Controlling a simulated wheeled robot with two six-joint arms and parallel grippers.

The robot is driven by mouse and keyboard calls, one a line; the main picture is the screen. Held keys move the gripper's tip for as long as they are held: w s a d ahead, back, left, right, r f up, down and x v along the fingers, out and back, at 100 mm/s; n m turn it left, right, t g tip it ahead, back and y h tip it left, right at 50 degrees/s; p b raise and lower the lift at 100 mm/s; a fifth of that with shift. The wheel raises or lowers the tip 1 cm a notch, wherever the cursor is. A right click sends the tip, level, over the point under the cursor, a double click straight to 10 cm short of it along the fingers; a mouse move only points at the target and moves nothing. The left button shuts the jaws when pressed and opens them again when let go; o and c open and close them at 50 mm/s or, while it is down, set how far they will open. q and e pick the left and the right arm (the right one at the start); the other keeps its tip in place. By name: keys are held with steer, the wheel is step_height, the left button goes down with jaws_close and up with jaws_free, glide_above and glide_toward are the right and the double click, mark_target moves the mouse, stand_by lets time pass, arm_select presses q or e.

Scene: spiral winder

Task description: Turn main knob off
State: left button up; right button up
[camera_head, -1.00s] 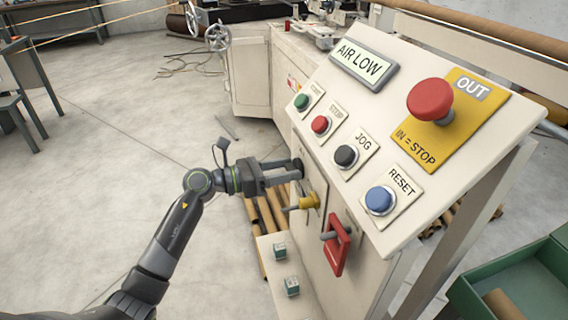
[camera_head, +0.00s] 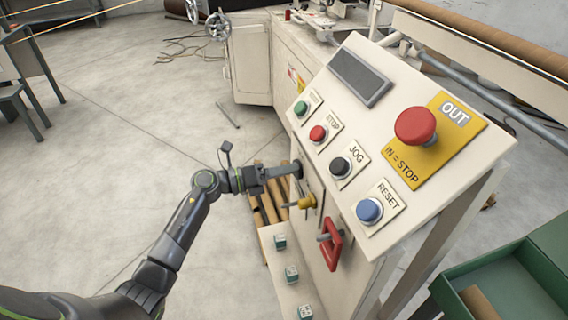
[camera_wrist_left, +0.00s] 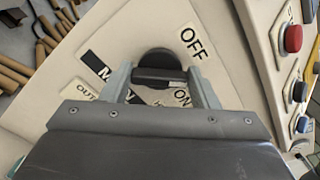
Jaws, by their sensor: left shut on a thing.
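The black main knob (camera_wrist_left: 158,62) is on the panel's side face in the left wrist view. Its grip bar lies between the fingers of my left gripper (camera_wrist_left: 160,76), which is shut on it. An OFF label (camera_wrist_left: 193,43) is at the knob's upper right. An ON label (camera_wrist_left: 182,97) is at its lower right, partly hidden. In the head view my left gripper (camera_head: 296,170) reaches the upper side of the control box, and the knob is mostly hidden. The display (camera_head: 359,76) is dark and blank. My right gripper is not in view.
The sloped panel has a red mushroom button (camera_head: 415,125) and several push buttons, including blue RESET (camera_head: 369,210). A green bin (camera_head: 505,285) stands at lower right.

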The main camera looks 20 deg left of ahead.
arm_select(q)
steer(key=n+p, duration=0.7)
steer(key=n, duration=0.1)
steer(key=shift+w+f+p, duration=0.1)
steer(key=shift+p, duration=0.2)
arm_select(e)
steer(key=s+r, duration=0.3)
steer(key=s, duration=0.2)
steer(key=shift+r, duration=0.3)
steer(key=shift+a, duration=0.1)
arm_select(q)
steer(key=shift+a, duration=0.1)
steer(key=o, duration=1)
